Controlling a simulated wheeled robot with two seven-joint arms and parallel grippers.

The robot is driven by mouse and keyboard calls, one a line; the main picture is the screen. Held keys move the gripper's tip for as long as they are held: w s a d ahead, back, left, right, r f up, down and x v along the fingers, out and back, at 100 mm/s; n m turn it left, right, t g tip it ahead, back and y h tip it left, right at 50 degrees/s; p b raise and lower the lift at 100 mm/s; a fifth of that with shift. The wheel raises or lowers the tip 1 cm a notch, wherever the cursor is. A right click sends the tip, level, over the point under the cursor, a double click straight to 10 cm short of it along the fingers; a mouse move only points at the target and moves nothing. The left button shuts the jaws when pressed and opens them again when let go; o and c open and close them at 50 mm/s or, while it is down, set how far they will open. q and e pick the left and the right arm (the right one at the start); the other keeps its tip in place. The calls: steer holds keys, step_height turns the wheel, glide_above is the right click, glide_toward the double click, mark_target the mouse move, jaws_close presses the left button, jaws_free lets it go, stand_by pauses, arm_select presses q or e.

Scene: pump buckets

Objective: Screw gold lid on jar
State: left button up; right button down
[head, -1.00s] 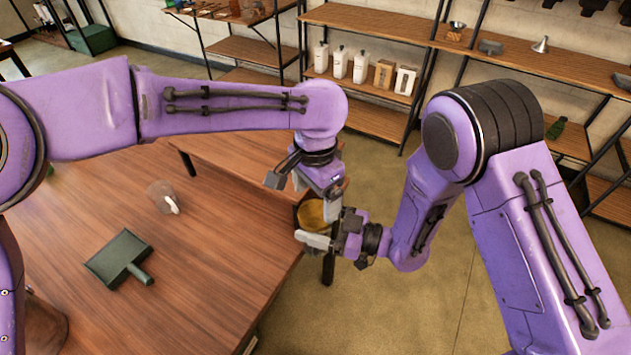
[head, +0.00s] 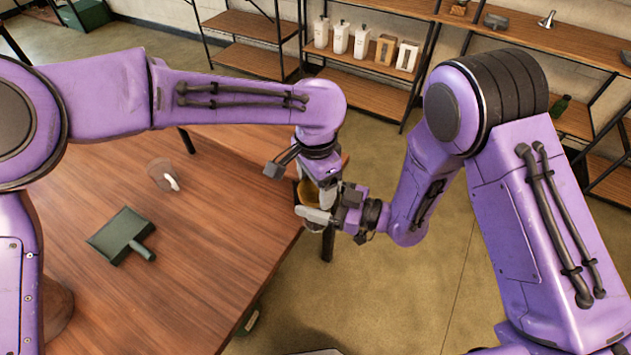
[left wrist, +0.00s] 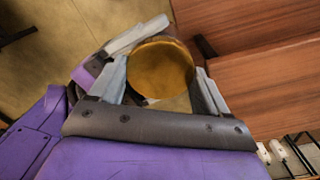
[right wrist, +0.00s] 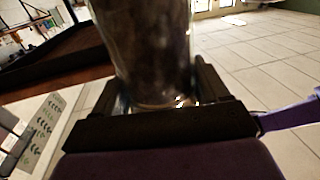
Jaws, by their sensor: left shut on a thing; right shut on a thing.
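The gold lid (left wrist: 160,68) fills the middle of the left wrist view as a round gold disc. A small part of the lid (head: 307,194) shows in the head view, mostly behind my grippers. My left gripper (head: 326,200) points down from above, its fingers on either side of the lid, shut on it. The clear glass jar (right wrist: 152,45) stands between the fingers of my right gripper (right wrist: 155,98) in the right wrist view. My right gripper (head: 312,217) reaches it from the right and is shut on it. Whether the lid's thread is engaged is hidden.
A wooden table (head: 200,285) lies at left. On it are a dark green dustpan-like tool (head: 121,236) and a clear cup (head: 160,173) with a white part. Shelves with white bottles (head: 341,38) stand behind. Open floor (head: 440,290) lies right of the table.

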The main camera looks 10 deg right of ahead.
arm_select(q)
steer(key=o, duration=1.1)
steer(key=shift+r, duration=0.1)
step_height(320, 180, up, 12)
steer(key=shift+f, duration=0.1)
